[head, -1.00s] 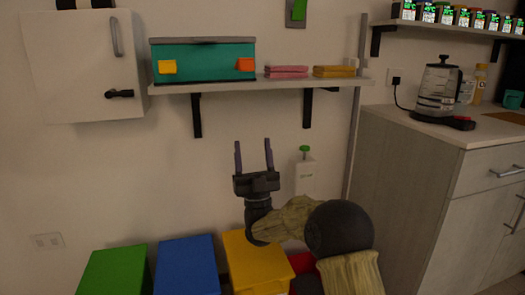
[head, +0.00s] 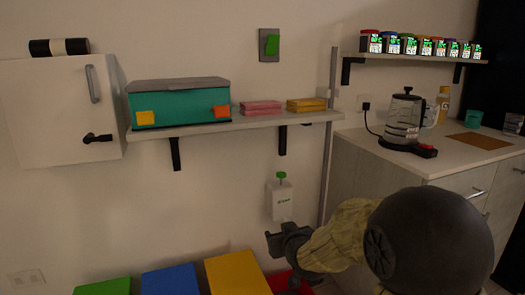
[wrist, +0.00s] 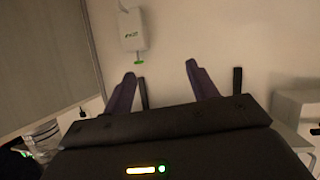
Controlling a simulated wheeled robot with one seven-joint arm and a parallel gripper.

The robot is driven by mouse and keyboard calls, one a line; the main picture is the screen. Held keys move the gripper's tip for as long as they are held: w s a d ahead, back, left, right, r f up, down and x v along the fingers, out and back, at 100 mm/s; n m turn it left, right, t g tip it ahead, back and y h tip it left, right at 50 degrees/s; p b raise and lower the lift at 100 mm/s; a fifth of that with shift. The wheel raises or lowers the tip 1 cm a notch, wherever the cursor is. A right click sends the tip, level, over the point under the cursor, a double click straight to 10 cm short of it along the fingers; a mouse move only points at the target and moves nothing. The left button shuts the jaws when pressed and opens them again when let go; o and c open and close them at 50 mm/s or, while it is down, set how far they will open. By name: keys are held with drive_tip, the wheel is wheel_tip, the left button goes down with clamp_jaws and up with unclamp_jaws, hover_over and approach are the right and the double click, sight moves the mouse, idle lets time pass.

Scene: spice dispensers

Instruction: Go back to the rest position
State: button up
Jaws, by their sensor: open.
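My gripper (head: 290,240) is at the lower middle of the head view, in front of the wall and just below a white dispenser (head: 282,200) with a green top. Its fingers are hard to make out there. In the wrist view my gripper (wrist: 161,70) has its two purple fingers wide apart with nothing between them. The dispenser also shows in the wrist view (wrist: 131,30), upside down, beyond the fingers. My arm comes in from the lower right of the head view.
Green, blue (head: 170,281) and yellow (head: 237,273) boxes stand below left of my gripper. A wall shelf (head: 290,118) holds a teal box (head: 180,104). At right are a counter with a kettle (head: 404,118) and a shelf of several spice jars (head: 425,45).

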drive_tip(key=s+d+f+m+g+h+p, duration=0.25)
drive_tip(key=s+d+g, duration=0.25)
drive_tip(key=s, duration=0.8)
drive_tip(key=s+d+f+m+g+h+p, duration=0.15)
drive_tip(key=s+d+g+p, duration=0.3)
drive_tip(key=s, duration=0.85)
wheel_tip(320, 180, up, 37)
drive_tip(key=y+p, duration=0.1)
drive_tip(key=p, duration=3.4)
drive_tip(key=shift+w+d+f+n+g+p, duration=0.2)
drive_tip(key=shift+w+n+g+p, duration=0.1)
drive_tip(key=shift+w+g+p, duration=0.1)
